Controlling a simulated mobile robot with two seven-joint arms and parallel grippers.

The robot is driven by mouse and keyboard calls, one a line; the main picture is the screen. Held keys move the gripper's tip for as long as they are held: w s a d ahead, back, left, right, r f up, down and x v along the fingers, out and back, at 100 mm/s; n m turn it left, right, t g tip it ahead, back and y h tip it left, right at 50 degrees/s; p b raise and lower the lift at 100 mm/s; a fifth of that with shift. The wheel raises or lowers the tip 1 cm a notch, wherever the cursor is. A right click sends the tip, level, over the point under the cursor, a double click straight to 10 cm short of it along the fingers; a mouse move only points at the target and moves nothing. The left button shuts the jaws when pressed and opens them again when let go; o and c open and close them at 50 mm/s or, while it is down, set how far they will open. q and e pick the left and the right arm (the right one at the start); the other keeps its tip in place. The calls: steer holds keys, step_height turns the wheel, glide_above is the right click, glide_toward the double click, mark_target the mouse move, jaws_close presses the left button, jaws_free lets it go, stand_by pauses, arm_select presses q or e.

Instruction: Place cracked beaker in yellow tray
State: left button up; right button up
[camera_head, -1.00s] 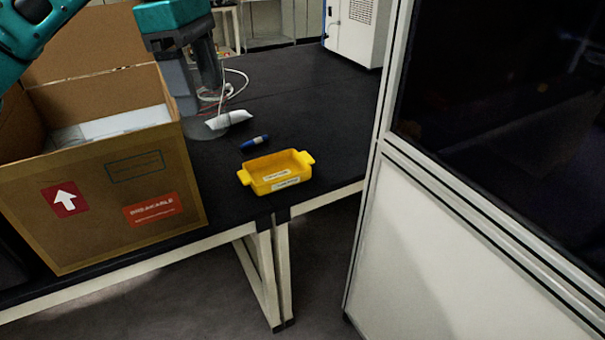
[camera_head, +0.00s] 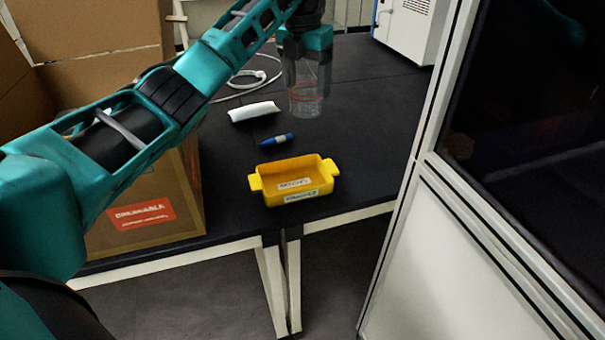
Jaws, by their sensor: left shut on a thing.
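The yellow tray (camera_head: 268,198) sits on the black table near its front edge, and its inside looks empty. It has two side handles and white labels on the front. My left gripper (camera_head: 306,80) is behind the tray and a little to its right, pointing down. It is shut on a clear glass beaker (camera_head: 306,103) with reddish markings. The beaker hangs upright between the fingers, apart from the tray. I cannot make out the crack or tell whether the base touches the table. My right gripper is not in view.
A blue marker (camera_head: 276,140) and a white packet-like object (camera_head: 254,111) lie behind the tray. A cardboard box (camera_head: 150,222) stands at left, partly behind my left arm. A white cable (camera_head: 240,84) lies behind. A white-framed cabinet (camera_head: 420,250) stands at right.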

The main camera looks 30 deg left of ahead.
arm_select(q)
step_height(320, 180, down, 20)
steer(key=shift+s+r+b, duration=0.1)
steer(key=shift+r+b, duration=0.05)
steer(key=shift+b, duration=0.15)
steer(key=shift+f, duration=0.2)
steer(key=o, duration=1.1)
steer(key=shift+c, duration=0.2)
